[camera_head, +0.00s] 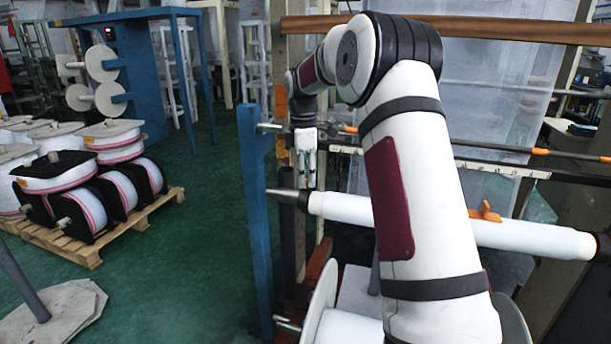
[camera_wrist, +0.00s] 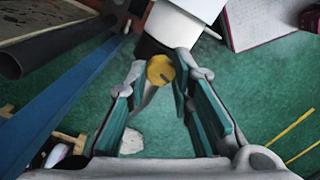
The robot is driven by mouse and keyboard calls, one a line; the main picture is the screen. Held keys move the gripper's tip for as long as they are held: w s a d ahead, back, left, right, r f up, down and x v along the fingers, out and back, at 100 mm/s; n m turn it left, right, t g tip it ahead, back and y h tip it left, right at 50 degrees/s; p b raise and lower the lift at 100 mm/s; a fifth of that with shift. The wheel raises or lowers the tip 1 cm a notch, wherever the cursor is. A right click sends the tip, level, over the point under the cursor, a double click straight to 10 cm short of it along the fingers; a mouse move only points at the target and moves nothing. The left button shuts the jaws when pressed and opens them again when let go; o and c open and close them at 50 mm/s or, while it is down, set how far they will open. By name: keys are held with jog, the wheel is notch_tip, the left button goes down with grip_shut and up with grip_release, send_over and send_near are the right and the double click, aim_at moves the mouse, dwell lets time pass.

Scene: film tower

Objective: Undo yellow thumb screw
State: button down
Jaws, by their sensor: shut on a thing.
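The yellow thumb screw (camera_wrist: 160,70) shows in the wrist view as a round yellow knob between my fingertips, just below the dark end piece (camera_wrist: 168,52) of a white roll. My gripper (camera_wrist: 162,74) has teal-padded fingers on both sides of the knob and is shut on it. In the head view my gripper (camera_head: 306,160) is small, above the dark tapered end of the white roll (camera_head: 345,208), right of the blue post (camera_head: 255,215). The screw cannot be made out in the head view.
In the wrist view the blue beam (camera_wrist: 62,112) and a dark tube (camera_wrist: 45,50) lie close on the left. In the head view a thin bar (camera_head: 470,165) crosses behind my arm. Spools on a pallet (camera_head: 95,240) stand left, with open green floor between.

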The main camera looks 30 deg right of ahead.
jog(key=c, duration=1.4)
grip_release()
jog(key=shift+o, duration=0.2)
notch_tip(320, 180, up, 12)
jog(key=shift+a, duration=0.25)
